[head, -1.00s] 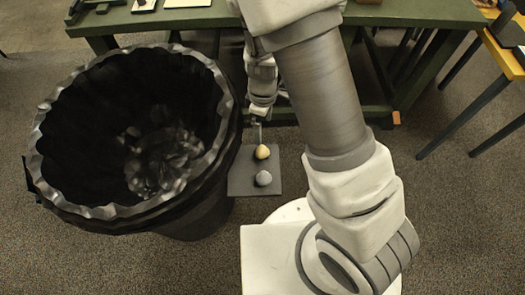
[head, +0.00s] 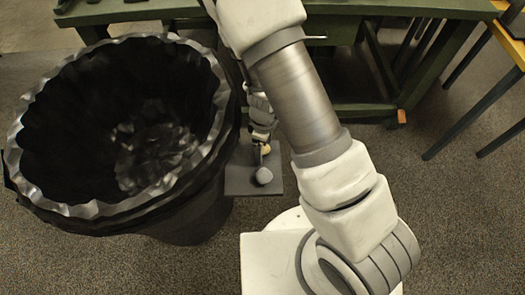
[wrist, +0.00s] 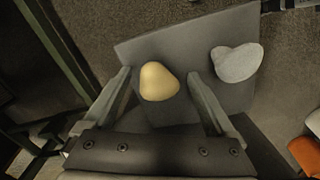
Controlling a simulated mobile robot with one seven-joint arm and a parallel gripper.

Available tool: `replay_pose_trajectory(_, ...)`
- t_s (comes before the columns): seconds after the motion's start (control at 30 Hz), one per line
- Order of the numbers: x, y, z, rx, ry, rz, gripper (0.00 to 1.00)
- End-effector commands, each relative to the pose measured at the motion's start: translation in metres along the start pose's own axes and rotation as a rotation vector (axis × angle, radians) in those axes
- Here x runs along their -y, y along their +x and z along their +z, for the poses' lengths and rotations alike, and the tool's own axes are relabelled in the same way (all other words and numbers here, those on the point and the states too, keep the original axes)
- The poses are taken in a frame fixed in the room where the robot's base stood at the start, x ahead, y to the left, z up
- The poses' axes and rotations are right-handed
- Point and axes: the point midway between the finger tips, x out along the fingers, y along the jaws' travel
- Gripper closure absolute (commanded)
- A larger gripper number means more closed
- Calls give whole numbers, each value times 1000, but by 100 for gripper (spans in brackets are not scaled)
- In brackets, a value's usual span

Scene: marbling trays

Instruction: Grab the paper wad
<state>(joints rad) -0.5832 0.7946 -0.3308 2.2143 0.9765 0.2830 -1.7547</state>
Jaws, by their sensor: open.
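Two small lumps lie on a dark grey square board (head: 238,182). One is tan-yellow (wrist: 158,82), smooth and rounded; part of it shows in the head view (head: 267,149) behind my gripper. The other is pale grey (wrist: 238,63), with a notched outline; it sits nearer my base in the head view (head: 264,176). I cannot tell for sure which is the paper wad. My gripper (wrist: 158,74) is open and empty, with its fingers on either side of the tan lump in the wrist view. Whether they touch it is unclear.
A large black bin (head: 205,175) with a crinkled liner stands left of the board, close to my arm. A green table (head: 385,100) is behind. A yellow-edged table (head: 492,50) stands at the right. Carpet (head: 440,220) at the right is clear.

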Motion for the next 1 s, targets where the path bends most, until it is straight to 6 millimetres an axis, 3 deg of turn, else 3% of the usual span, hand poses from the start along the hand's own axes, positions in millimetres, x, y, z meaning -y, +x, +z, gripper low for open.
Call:
replay_pose_trajectory(0.3,0,4,0,-1,0,1,11)
replay_pose_trajectory(0.77,0,4,0,-1,0,0,94)
replay_pose_trajectory(1.0,0,4,0,-1,0,0,98)
